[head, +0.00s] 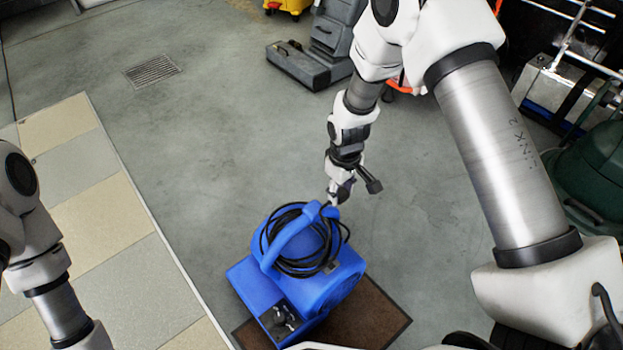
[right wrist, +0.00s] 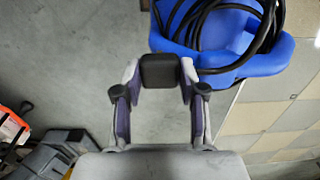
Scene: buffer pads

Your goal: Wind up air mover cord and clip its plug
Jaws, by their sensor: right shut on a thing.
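The blue air mover (head: 335,290) stands on a brown mat (head: 375,318). Its black cord (head: 268,240) lies in loops around the blue handle (head: 290,232) on top. The cord also shows in the right wrist view (right wrist: 205,15), on the blue housing (right wrist: 235,60). My right gripper (head: 340,192) is just above the far side of the air mover. In the right wrist view its fingers (right wrist: 160,75) are closed on a dark block (right wrist: 160,70), which looks like the plug. The plug's prongs and any clip cannot be made out. My left gripper is out of view; only its arm shows at left.
Grey cleaning equipment (head: 300,66) and a yellow bucket (head: 290,6) stand at the back. A dark green machine (head: 590,175) and metal rails are at the right. Pale tiles (head: 100,205) lie left; the grey floor behind the air mover is clear.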

